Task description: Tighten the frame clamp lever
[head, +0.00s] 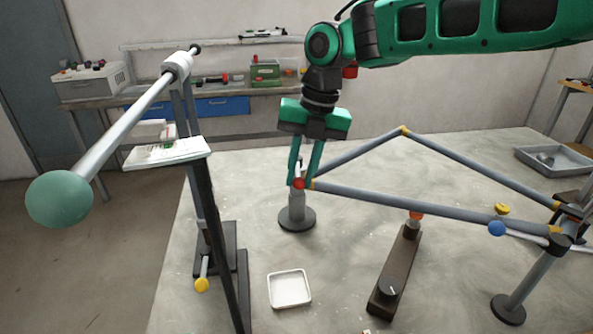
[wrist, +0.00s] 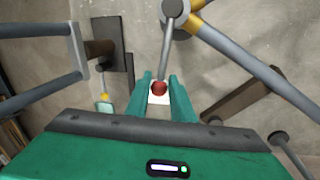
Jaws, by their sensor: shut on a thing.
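My gripper (head: 301,182) points down at the left end of the grey tube frame (head: 380,200). Its green fingers are shut on a red ball knob (head: 299,184). In the wrist view the red knob (wrist: 159,88) sits between the fingertips, at the end of a grey lever rod (wrist: 166,50). The rod runs up to a round grey pivot (wrist: 172,8) beside the frame's yellow joint. A post with a round dark base (head: 297,218) stands under this corner. The fingers and frame hide most of the lever in the head view.
A stand with a long bar and large green ball (head: 59,200) rises at left. A white tray (head: 289,289) and a dark block (head: 395,275) with an orange-topped post lie in front. A blue knob (head: 497,228) and yellow knob (head: 502,209) are at right.

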